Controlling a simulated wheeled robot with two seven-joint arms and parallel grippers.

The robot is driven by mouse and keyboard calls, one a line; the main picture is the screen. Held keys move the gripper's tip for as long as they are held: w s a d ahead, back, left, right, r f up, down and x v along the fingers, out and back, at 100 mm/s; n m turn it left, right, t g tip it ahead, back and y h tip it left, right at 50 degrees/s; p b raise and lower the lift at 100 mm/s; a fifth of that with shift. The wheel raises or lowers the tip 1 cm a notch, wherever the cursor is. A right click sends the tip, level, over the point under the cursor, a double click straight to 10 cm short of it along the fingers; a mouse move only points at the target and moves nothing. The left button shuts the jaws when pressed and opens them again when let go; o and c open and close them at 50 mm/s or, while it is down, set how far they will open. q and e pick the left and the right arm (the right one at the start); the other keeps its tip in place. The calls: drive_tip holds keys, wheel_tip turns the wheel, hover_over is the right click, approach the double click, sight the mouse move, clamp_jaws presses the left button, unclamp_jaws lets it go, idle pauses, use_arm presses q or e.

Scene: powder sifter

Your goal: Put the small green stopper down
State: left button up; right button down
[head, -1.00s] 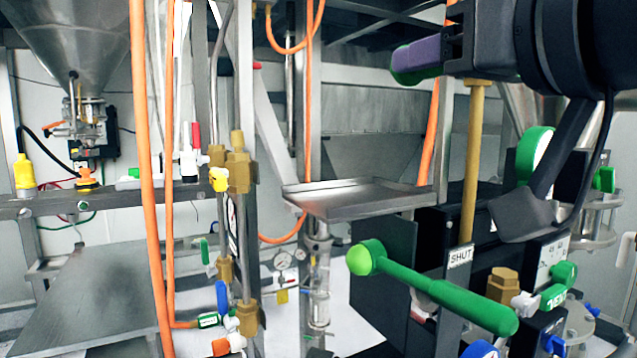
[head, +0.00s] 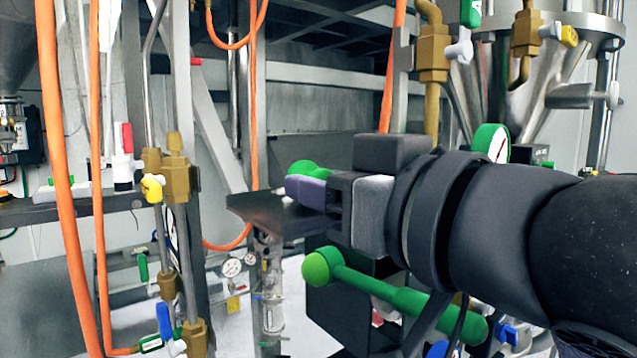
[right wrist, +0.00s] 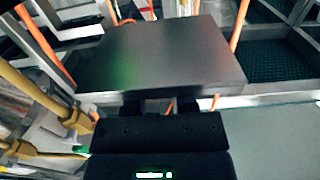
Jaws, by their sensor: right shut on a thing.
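The small green stopper (head: 304,167) shows at the far side of my right gripper's purple fingertips in the head view. My right gripper (head: 308,190) comes in from the right and is shut on the stopper; the fingers hide part of it. The stopper is at the flat metal tray (head: 262,212), over or on its top; I cannot tell whether it touches. In the right wrist view the tray (right wrist: 160,55) lies flat ahead of the fingers, with a faint green tint on it. The stopper itself is not clear there. My left gripper is not in view.
A large green-handled lever (head: 390,290) with a ball end sticks out below my right arm. Orange hoses (head: 65,180) and brass fittings (head: 176,170) stand to the left. A gauge with a green rim (head: 490,145) is behind the arm. Other brass valves hang above it.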

drive_tip(key=shift+w+a+f+b, duration=0.15)
drive_tip(key=shift+f+b, duration=0.25)
drive_tip(key=shift+f, duration=0.4)
drive_tip(key=shift+c, duration=1.9)
unclamp_jaws()
drive_tip(key=shift+o, duration=0.6)
drive_tip(key=shift+r, duration=0.2)
drive_tip(key=shift+r+p, duration=0.7)
drive_tip(key=b+v, duration=0.3)
drive_tip(key=v, duration=0.9)
drive_tip(key=shift+b, duration=0.4)
